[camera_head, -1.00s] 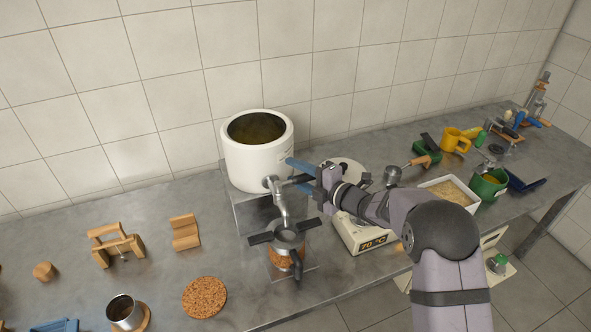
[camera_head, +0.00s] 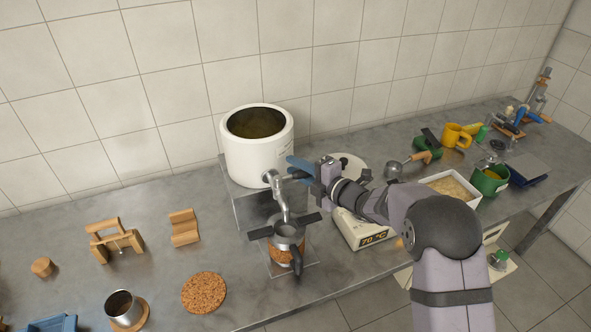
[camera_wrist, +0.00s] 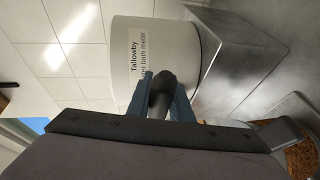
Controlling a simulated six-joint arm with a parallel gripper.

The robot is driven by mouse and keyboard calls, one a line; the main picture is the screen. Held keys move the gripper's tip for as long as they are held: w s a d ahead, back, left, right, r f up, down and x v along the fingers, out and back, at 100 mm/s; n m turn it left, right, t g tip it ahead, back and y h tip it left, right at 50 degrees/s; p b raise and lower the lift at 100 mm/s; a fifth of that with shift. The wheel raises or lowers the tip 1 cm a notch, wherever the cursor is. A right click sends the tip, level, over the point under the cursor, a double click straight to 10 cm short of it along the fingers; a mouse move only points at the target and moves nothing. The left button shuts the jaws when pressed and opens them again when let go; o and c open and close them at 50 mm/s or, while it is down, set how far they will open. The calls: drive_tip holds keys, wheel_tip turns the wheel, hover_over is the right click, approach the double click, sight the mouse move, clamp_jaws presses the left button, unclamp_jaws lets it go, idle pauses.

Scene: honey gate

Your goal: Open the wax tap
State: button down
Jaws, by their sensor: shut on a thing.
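The white wax melter (camera_head: 262,158) stands on a grey metal stand at the back wall; its open top shows dark yellowish contents. Its metal tap (camera_head: 271,178) sticks out at the front, with the spout pointing down. My gripper (camera_head: 306,172) is at the tap's right side, its blue fingers shut on the dark tap handle. In the wrist view the dark round handle end (camera_wrist: 161,88) sits between the two blue fingers. A metal jug (camera_head: 285,234) with a cork band stands under the spout. No wax stream is visible.
A scale (camera_head: 362,232) reading 70 °C stands right of the jug, partly behind my arm. A cork mat (camera_head: 204,292) and wooden pieces (camera_head: 115,241) lie to the left. A white tray (camera_head: 452,187) and a green mug (camera_head: 489,181) stand to the right.

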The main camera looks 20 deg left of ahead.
sight(304, 175)
drive_tip(key=shift+s+d+f+m+t+h+b, duration=0.3)
drive_tip(key=shift+m+t+h+b, duration=0.35)
drive_tip(key=shift+b, duration=1.45)
drive_tip(key=shift+s+d+r+m+t+h+b, duration=0.15)
drive_tip(key=shift+d+m+t+h+b, duration=0.5)
drive_tip(key=shift+b, duration=1.4)
drive_tip(key=shift+s+d+f+m+t+h+b, duration=0.25)
drive_tip(key=shift+m+t+b, duration=0.6)
drive_tip(key=shift+b, duration=1.25)
drive_tip(key=t+h+b, duration=0.1)
drive_tip(key=b, duration=0.3)
drive_tip(key=shift+s+d+r+m, duration=0.15)
drive_tip(key=shift+m, duration=0.2)
drive_tip(key=shift+d+r+m+h+b, duration=0.15)
drive_tip(key=shift+m+h+b, duration=0.2)
drive_tip(key=shift+b, duration=0.55)
drive_tip(key=c, duration=1.6)
unclamp_jaws()
drive_tip(key=shift+t, duration=0.25)
drive_tip(key=shift+s+r, duration=0.1)
drive_tip(key=shift+b+v, duration=0.7)
drive_tip(key=shift+v, duration=2.9)
